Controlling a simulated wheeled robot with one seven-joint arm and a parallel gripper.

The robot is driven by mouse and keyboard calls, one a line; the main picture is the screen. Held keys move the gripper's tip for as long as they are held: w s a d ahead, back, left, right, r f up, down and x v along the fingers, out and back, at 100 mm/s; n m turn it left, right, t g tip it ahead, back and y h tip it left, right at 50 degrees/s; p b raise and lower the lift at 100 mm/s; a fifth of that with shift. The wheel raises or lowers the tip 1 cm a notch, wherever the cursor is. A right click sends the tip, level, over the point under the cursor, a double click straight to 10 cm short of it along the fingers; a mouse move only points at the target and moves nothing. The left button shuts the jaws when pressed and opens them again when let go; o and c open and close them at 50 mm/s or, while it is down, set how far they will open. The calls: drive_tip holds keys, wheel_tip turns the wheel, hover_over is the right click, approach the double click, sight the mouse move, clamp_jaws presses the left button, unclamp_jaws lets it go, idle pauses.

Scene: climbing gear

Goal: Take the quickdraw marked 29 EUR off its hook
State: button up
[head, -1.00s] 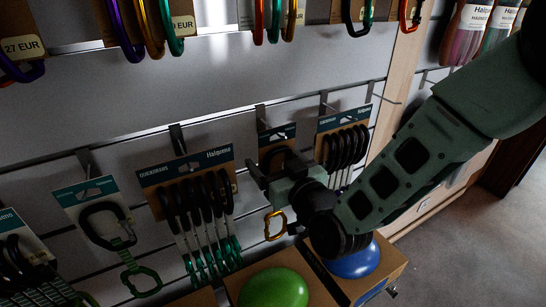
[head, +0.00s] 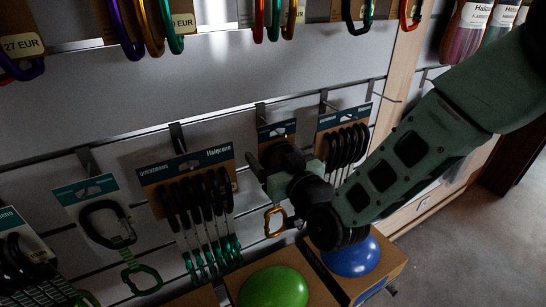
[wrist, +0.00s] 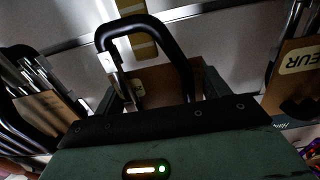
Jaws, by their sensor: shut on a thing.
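My gripper (head: 264,168) is at the wall display, in front of a single quickdraw on a teal-topped card (head: 277,129). It is shut on this quickdraw. An orange lower carabiner (head: 275,222) hangs below the jaws. In the wrist view, a black carabiner (wrist: 146,27) rises above my gripper, with brown card behind it. The gripper hides the middle of the quickdraw.
Multi-packs of black and green quickdraws hang at left (head: 197,195) and right (head: 344,147), close to my gripper. Below are boxes with a green dome (head: 273,288) and a blue dome (head: 351,258). Colourful carabiners (head: 170,28) hang above. Bare wall lies between the rows.

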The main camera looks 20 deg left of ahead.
sight(280, 161)
drive_tip(key=shift+s+d, duration=0.15)
drive_tip(key=shift+s+d+r, duration=0.15)
drive_tip(key=shift+s+d, duration=0.2)
drive_tip(key=shift+d, duration=0.05)
drive_tip(key=shift+d, duration=0.1)
idle(0.5)
drive_tip(key=shift+v, duration=1)
drive_tip(key=shift+r, duration=0.15)
drive_tip(key=shift+s+b, duration=0.1)
drive_tip(key=shift+b, duration=0.2)
drive_tip(key=b+v, duration=0.1)
drive_tip(key=v, duration=0.5)
drive_tip(key=shift+s+d+r, duration=0.2)
drive_tip(key=shift+s+d, duration=0.1)
idle(0.4)
idle(0.5)
